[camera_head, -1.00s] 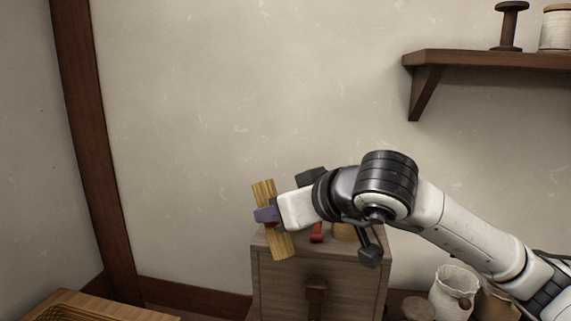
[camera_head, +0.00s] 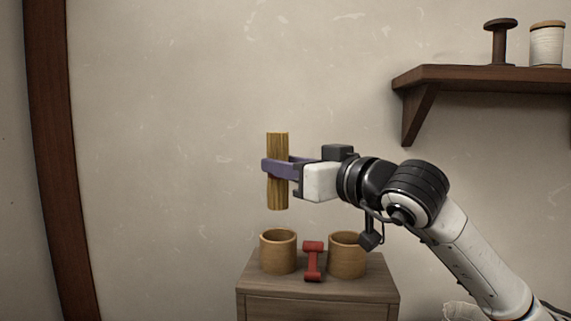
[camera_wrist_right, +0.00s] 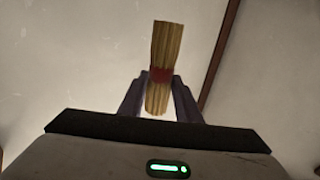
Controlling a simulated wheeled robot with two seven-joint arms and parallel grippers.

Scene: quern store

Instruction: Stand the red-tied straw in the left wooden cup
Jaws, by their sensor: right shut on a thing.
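The straw bundle (camera_head: 278,146) is upright in the head view, held above the left wooden cup (camera_head: 278,253) and clear of its rim. My right gripper (camera_head: 277,169) is shut on the straw around its middle. The red tie (camera_wrist_right: 161,74) shows between the fingers in the right wrist view, with straw (camera_wrist_right: 167,40) on both sides of it. The left cup stands on a wooden cabinet (camera_head: 320,309), and its inside bottom is hidden. My left gripper is not in view.
A right wooden cup (camera_head: 347,257) stands on the same cabinet, with a red spool-shaped piece (camera_head: 313,262) between the cups. The wall area left of the straw is free.

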